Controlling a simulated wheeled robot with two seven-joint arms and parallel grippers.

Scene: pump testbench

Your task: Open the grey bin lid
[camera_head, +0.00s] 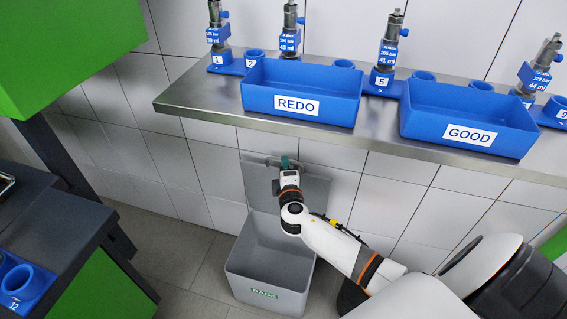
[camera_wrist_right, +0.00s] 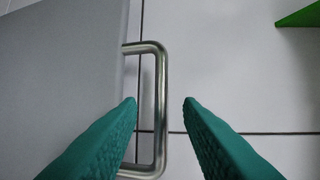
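The grey bin (camera_head: 240,284) stands on the floor below the shelf, and its inside shows from above. Its grey lid (camera_head: 317,198) stands raised at the back of the bin, near the tiled wall; the lid also shows in the right wrist view (camera_wrist_right: 60,70). A metal bar handle (camera_wrist_right: 161,80) sticks out from the lid's edge. My right gripper (camera_head: 285,160) is at the lid's top edge. In the right wrist view its green fingers (camera_wrist_right: 161,101) are apart, one on each side of the handle bar, with gaps visible. My left gripper is not in view.
A metal shelf (camera_head: 190,103) above the bin carries the blue REDO box (camera_head: 345,108), the blue GOOD box (camera_head: 420,125) and several pumps in blue holders. A dark table (camera_head: 50,225) stands at the left. Floor between the table and bin is clear.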

